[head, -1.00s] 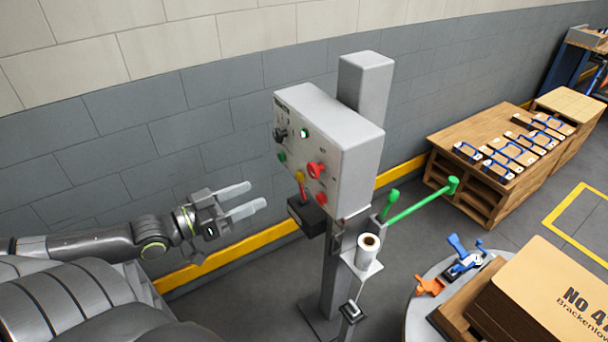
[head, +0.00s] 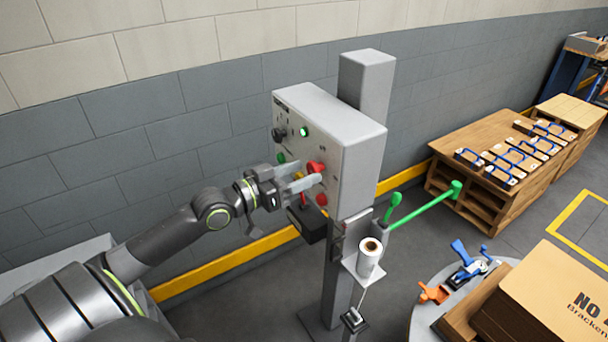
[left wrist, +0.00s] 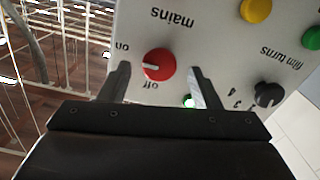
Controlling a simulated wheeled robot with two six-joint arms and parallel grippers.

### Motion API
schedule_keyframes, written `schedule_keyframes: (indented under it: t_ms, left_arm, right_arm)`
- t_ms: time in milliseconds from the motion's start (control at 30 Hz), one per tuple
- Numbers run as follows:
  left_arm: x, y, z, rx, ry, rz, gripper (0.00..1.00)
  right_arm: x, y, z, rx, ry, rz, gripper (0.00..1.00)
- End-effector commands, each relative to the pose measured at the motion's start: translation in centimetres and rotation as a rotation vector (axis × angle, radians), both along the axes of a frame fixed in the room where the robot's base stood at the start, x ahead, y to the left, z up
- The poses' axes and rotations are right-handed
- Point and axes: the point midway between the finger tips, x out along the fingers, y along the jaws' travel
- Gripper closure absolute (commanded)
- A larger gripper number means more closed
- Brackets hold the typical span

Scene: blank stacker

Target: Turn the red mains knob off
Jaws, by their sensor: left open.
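The red mains knob (head: 316,166) is on the front of the grey control box (head: 362,150). In the left wrist view the red knob (left wrist: 159,65) shows upside down with the labels "mains", "on" and "off". Its white mark lies on its left side there, nearer the "on" side. My left gripper (head: 308,174) is at the panel, open and empty. In the left wrist view its fingers (left wrist: 160,72) stand on either side of the knob, with gaps; contact cannot be told. My right gripper is not in view.
The panel also has a yellow button (left wrist: 256,10), a black film turns knob (left wrist: 268,94) and a lower red button (head: 321,200). A post holds the box. A white roll (head: 369,258) and green handle (head: 425,206) are beside it. A carton (head: 560,285) stands at lower right.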

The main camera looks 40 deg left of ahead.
Motion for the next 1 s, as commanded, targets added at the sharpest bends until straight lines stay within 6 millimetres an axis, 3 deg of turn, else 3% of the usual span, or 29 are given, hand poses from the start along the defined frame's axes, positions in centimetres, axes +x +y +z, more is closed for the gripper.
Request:
schedule_keyframes:
  t_ms: [467, 800, 1000]
  left_arm:
    - [1.11, -0.53, 0.02, 0.0, 0.001, -0.002, 0.43]
    - [1.1, -0.51, 0.01, 0.0, 0.001, -0.002, 0.84]
    - [1.09, -0.51, 0.03, -0.008, 0.004, -0.002, 0.87]
  right_arm:
    - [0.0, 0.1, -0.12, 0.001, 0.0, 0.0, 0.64]
    - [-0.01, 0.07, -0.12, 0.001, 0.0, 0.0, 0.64]
    - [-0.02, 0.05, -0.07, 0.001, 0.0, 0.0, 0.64]
